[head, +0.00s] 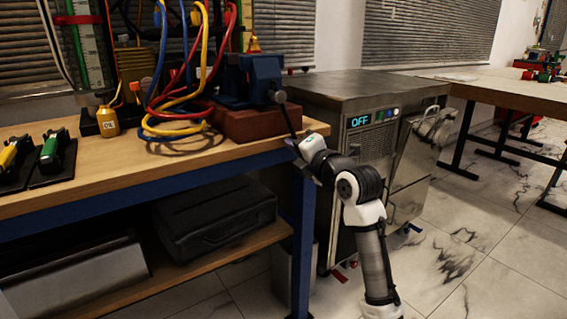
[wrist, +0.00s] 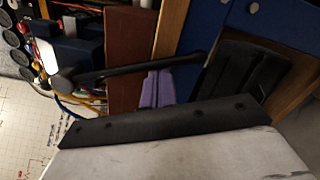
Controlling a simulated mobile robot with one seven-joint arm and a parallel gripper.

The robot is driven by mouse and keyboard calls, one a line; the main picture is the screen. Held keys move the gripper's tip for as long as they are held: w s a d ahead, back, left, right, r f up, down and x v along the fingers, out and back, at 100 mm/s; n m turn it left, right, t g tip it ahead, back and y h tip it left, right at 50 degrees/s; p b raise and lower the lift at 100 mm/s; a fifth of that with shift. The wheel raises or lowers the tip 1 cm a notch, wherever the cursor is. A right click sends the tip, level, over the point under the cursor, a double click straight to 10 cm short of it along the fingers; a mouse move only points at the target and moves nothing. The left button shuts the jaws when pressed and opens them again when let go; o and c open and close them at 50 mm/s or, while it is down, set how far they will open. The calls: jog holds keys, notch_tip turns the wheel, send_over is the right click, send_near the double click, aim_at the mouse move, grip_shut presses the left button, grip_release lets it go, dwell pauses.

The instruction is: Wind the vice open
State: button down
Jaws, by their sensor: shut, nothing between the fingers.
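The blue vice (head: 258,76) stands on a red-brown block (head: 242,124) at the right end of the workbench. Its dark handle bar (head: 288,119) slants down and right from the round hub (head: 278,97), past the bench edge. In the wrist view the bar (wrist: 135,70) runs from the hub (wrist: 63,85) across the picture. My gripper (head: 292,143) is by the lower end of the bar. Its purple fingers (wrist: 155,88) are shut and empty, with their tips close to the bar. I cannot tell whether they touch it. The vice jaws' gap is not clear.
The wooden workbench (head: 120,172) has a blue frame. A metal cabinet (head: 350,85) reading OFF stands close behind my arm. Open floor lies at the right.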

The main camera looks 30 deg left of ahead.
jog(key=shift+w+d+r+n+b, duration=0.1)
jog(key=shift+w+d+r+n, duration=0.1)
jog(key=shift+w, duration=0.25)
jog(key=shift+w+d+r+n+b, duration=0.15)
jog(key=shift+w+r+n, duration=0.1)
jog(key=shift+w, duration=0.15)
jog(key=shift+w+d+r+n+b, duration=0.1)
jog(key=shift+w+d+r+n, duration=0.1)
jog(key=shift+w, duration=0.25)
jog(key=shift+a+f, duration=0.1)
